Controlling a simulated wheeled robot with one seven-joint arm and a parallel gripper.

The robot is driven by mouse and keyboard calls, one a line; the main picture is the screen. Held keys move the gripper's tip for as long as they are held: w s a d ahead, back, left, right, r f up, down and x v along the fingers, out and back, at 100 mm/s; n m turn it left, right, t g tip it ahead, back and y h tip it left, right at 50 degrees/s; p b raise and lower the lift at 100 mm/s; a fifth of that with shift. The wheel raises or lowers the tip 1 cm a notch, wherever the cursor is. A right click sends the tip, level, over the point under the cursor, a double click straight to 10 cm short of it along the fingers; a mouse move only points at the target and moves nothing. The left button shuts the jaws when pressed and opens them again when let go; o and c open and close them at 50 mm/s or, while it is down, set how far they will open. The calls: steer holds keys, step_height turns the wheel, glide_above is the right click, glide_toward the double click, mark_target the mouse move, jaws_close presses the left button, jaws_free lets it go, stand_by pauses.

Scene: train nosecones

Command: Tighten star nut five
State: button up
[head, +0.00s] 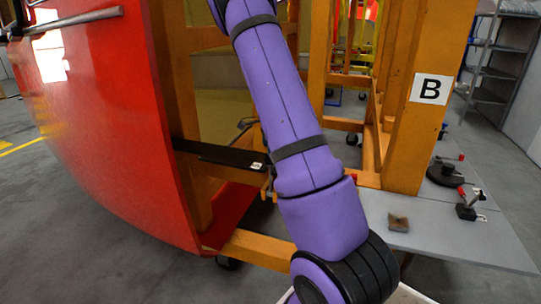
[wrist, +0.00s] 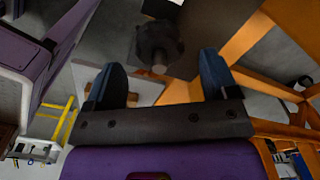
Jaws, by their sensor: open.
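In the wrist view, a dark, lobed knob (wrist: 157,40), which looks like a star nut, sits against a grey-brown plate, with a short round stub (wrist: 159,69) sticking out of it. No number shows on it, so I cannot tell whether it is nut five. My gripper (wrist: 160,62) is open, with its two blue fingers wide apart. The knob appears between and beyond the fingertips, with nothing visibly held. How far it is from the fingers in depth is unclear. In the head view my purple arm crosses the middle, and no star nut or gripper can be made out.
The red nosecone (head: 110,120) stands at left beside an orange frame; its post carries a "B" sign (head: 431,89). A black bar (head: 215,153) runs between them. A grey table (head: 450,240) at right holds clamps (head: 467,208) and a small brown block (head: 398,222). Grey floor is open at lower left.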

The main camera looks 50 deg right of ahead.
step_height(320, 180, up, 7)
stand_by(0.3)
steer(key=shift+a, duration=0.1)
stand_by(0.4)
steer(key=s+a+r+n+t, duration=0.1)
steer(key=s+a+r+n, duration=0.3)
steer(key=a, duration=0.3)
steer(key=s+a+r+n+t+y, duration=0.1)
steer(key=s+a+r+n, duration=0.1)
steer(key=a+r+n, duration=0.35)
steer(key=s+a+r+n+t, duration=0.1)
steer(key=s+a+r+n, duration=0.2)
steer(key=a+r, duration=0.5)
steer(key=s+a+n+t+h, duration=0.1)
steer(key=s+a+n+t, duration=0.1)
steer(key=s+a+n, duration=1)
steer(key=shift+s+a, duration=1.25)
steer(key=shift+s, duration=1.1)
steer(key=shift+r+n, duration=0.1)
steer(key=shift+n, duration=0.15)
